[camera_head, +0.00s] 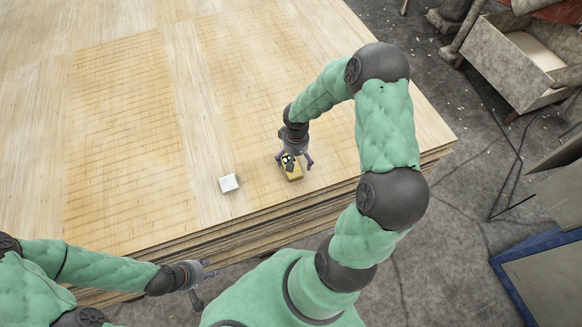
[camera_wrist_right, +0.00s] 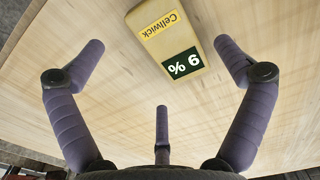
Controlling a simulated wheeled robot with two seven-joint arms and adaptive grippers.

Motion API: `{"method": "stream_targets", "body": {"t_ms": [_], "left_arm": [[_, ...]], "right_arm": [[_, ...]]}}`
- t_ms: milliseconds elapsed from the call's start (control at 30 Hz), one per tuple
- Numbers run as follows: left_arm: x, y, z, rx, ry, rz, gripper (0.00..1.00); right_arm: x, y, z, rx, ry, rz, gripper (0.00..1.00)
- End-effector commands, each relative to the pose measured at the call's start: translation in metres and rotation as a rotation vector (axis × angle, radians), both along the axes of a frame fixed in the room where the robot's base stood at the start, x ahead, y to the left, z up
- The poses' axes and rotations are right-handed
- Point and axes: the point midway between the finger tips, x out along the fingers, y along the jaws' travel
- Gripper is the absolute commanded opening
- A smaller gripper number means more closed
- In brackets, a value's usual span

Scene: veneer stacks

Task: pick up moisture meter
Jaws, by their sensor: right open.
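The moisture meter (camera_head: 294,173) is a small tan block lying on the veneer stack near its front edge. In the right wrist view the meter (camera_wrist_right: 152,28) shows a yellow "Cellwick" label and a dark display reading "9 %". My right gripper (camera_head: 294,160) is open just over the meter, its fingers spread to either side. In the right wrist view its three fingers (camera_wrist_right: 160,62) stand apart, and the meter appears beyond them, untouched as far as I can tell. My left gripper (camera_head: 204,283) is open and empty, by the front edge of the stack at lower left.
The large veneer stack (camera_head: 120,130) is otherwise clear. A grey crate (camera_head: 515,60) stands on the floor at upper right, and a blue-edged panel (camera_head: 540,280) at lower right.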

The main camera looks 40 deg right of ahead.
Motion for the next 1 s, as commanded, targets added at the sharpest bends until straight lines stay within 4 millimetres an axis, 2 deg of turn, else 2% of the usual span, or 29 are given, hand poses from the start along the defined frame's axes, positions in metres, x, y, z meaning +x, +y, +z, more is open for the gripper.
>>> {"method": "stream_targets", "body": {"t_ms": [300, 567, 800, 1000], "left_arm": [[0.000, 0.000, -0.024, 0.000, 0.000, 0.000, 0.40], [0.000, 0.000, -0.023, 0.000, 0.000, 0.000, 0.40], [0.000, 0.000, -0.023, 0.000, 0.000, 0.000, 0.40], [0.000, 0.000, -0.023, 0.000, 0.000, 0.000, 0.40]], "right_arm": [[0.004, 0.001, -0.044, 0.001, 0.003, 0.000, 1.00], [0.005, 0.001, -0.046, 0.001, 0.000, 0.000, 1.00], [0.004, 0.001, -0.046, 0.001, 0.001, 0.000, 0.39], [0.004, 0.001, -0.046, 0.001, 0.001, 0.000, 0.38]]}}
